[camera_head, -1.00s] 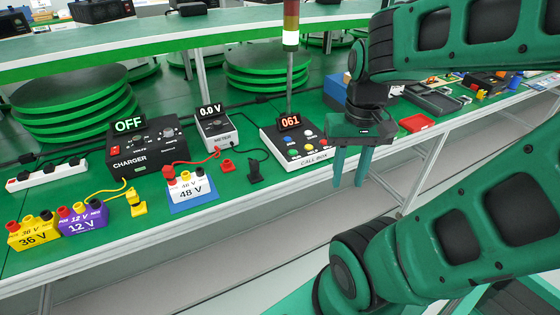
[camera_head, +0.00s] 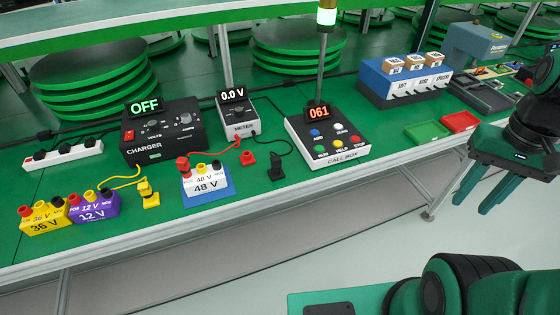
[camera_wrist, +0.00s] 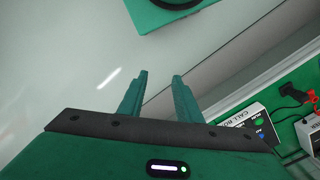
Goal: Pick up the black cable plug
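The black cable plug (camera_head: 276,168) stands on the green table between the red plug (camera_head: 247,158) and the call box (camera_head: 327,140). Its black cable runs back to the meter (camera_head: 238,118). The plug also shows at the right edge of the wrist view (camera_wrist: 292,93). My gripper (camera_head: 474,206) is at the far right of the head view, in front of the table edge and well to the right of the plug. Its two fingers are apart with nothing between them, as the wrist view also shows (camera_wrist: 160,75).
The charger (camera_head: 161,131) reads OFF, and yellow (camera_head: 45,218), purple (camera_head: 94,206) and white 48 V (camera_head: 206,181) batteries stand left of the plug. Floor in front of the table is clear.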

